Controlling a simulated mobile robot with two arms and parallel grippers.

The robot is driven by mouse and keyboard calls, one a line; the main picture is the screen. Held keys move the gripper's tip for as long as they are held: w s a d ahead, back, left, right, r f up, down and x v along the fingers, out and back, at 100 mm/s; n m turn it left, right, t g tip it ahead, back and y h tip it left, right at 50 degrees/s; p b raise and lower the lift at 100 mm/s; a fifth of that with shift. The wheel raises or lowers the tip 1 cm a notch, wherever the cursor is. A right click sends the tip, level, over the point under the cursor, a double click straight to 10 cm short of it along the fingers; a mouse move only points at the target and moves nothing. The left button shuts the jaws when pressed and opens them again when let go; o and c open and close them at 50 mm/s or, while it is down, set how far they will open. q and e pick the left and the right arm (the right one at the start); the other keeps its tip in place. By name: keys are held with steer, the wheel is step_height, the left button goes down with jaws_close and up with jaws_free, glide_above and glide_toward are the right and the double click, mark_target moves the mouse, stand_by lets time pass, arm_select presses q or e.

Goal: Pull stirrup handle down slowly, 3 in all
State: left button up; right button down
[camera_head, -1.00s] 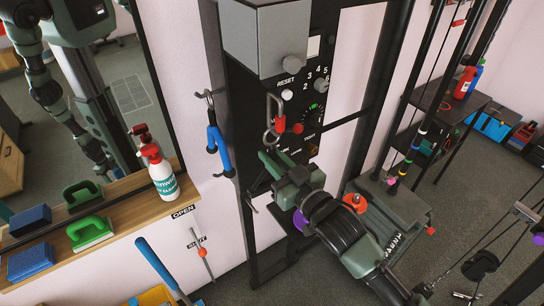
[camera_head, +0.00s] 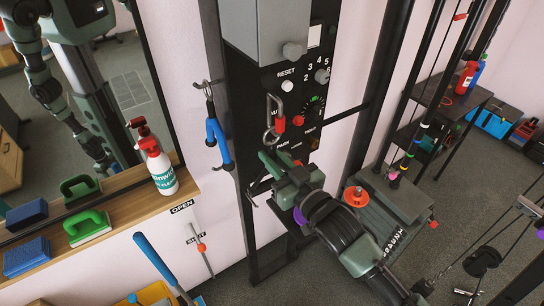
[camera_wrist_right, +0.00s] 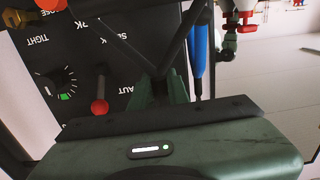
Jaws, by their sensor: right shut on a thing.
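My right gripper (camera_head: 270,168) is in front of the dark machine panel, just below a metal carabiner (camera_head: 271,118) with a red part. It is shut on the stirrup handle, which is mostly hidden by the fingers and wrist in the head view. In the right wrist view, dark slanting side pieces of the stirrup handle (camera_wrist_right: 172,48) show above the gripper body. The grip itself is hidden. My left gripper is not in view.
A blue handle (camera_head: 214,142) hangs on a wall hook left of the machine. The panel carries a dial (camera_head: 314,105), a red knob (camera_head: 298,121) and grey knobs. A wooden ledge with a spray bottle (camera_head: 160,170) is at left. Cables and weights stand at right.

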mark_target(272, 180)
steer(key=shift+f+b, duration=0.5)
steer(key=shift+f, duration=0.9)
steer(key=shift+f+b, duration=0.75)
steer(key=shift+f, duration=0.4)
